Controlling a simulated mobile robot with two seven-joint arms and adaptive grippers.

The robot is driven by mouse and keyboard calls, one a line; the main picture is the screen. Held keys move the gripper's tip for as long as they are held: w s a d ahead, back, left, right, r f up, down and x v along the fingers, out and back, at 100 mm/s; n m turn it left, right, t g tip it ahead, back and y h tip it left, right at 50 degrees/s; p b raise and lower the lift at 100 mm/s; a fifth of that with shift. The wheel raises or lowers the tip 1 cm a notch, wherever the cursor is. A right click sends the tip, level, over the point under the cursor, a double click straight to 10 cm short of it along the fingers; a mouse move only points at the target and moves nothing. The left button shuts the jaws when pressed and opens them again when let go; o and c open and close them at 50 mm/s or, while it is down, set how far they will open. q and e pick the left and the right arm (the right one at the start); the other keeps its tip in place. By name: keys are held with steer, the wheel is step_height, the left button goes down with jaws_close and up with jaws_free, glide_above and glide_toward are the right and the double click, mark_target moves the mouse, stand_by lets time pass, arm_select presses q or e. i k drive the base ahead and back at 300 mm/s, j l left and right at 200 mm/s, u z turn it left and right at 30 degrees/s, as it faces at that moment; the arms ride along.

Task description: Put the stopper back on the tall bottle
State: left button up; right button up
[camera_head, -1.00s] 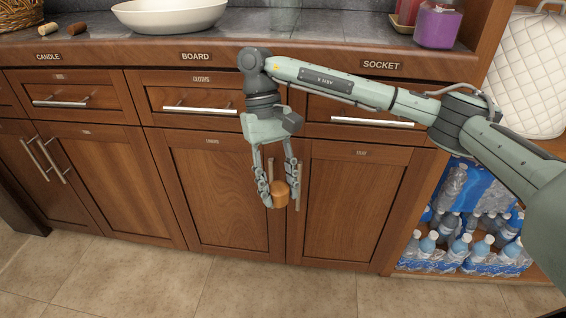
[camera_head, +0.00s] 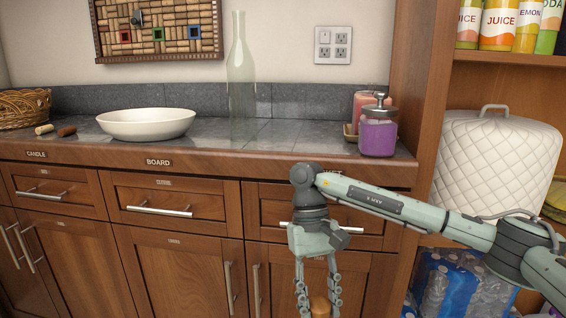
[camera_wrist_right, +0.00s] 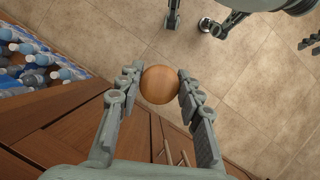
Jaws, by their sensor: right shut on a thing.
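The tall bottle (camera_head: 241,75) is clear glass and stands upright on the counter, against the back wall. Its mouth looks open, with nothing seen on it. My right gripper (camera_head: 319,300) hangs pointing down in front of the cabinet doors, below the counter edge. It is shut on the stopper (camera_head: 320,307), a round brown wooden piece. In the right wrist view the stopper (camera_wrist_right: 159,84) sits between the two fingers, its round face toward the camera. The gripper is lower than the bottle and to its right. My left gripper is not seen in the head view.
A purple jar (camera_head: 378,132) and a pink candle (camera_head: 366,104) stand right of the bottle. Counter (camera_head: 285,134) around the bottle is clear. Bottled water packs (camera_head: 462,286) fill the lower right shelf.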

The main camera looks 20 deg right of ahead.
mark_target(241, 65)
steer(key=k+l+z, duration=0.15)
steer(key=l+z, duration=0.15)
steer(key=l, duration=0.45)
steer(key=l+z, duration=0.3)
steer(key=l, duration=0.45)
steer(key=k+l, duration=0.05)
